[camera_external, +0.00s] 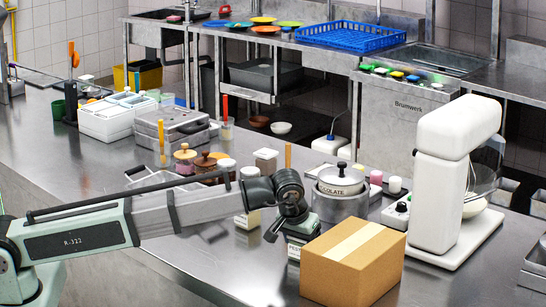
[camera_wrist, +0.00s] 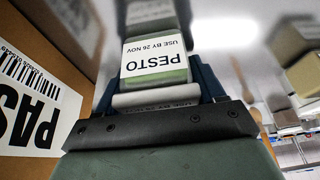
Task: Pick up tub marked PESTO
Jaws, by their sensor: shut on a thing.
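The tub marked PESTO (camera_wrist: 157,62) shows in the wrist view, with a white label reading PESTO and USE BY 26 NOV and a green band below it. My gripper (camera_wrist: 158,88) is shut on this tub, with a blue finger on each side. In the external view my gripper (camera_external: 301,232) is low at the counter's front, just behind and left of the cardboard box. A small part of the tub (camera_external: 293,252) shows under it there. I cannot tell whether the tub touches the counter.
The cardboard box (camera_external: 352,264) stands close by on the right. It fills the left of the wrist view (camera_wrist: 28,90), with a label starting PAS. Behind my gripper stands a steel pot (camera_external: 341,198) labelled with letters ending OLATE. A white mixer (camera_external: 446,180) stands right.

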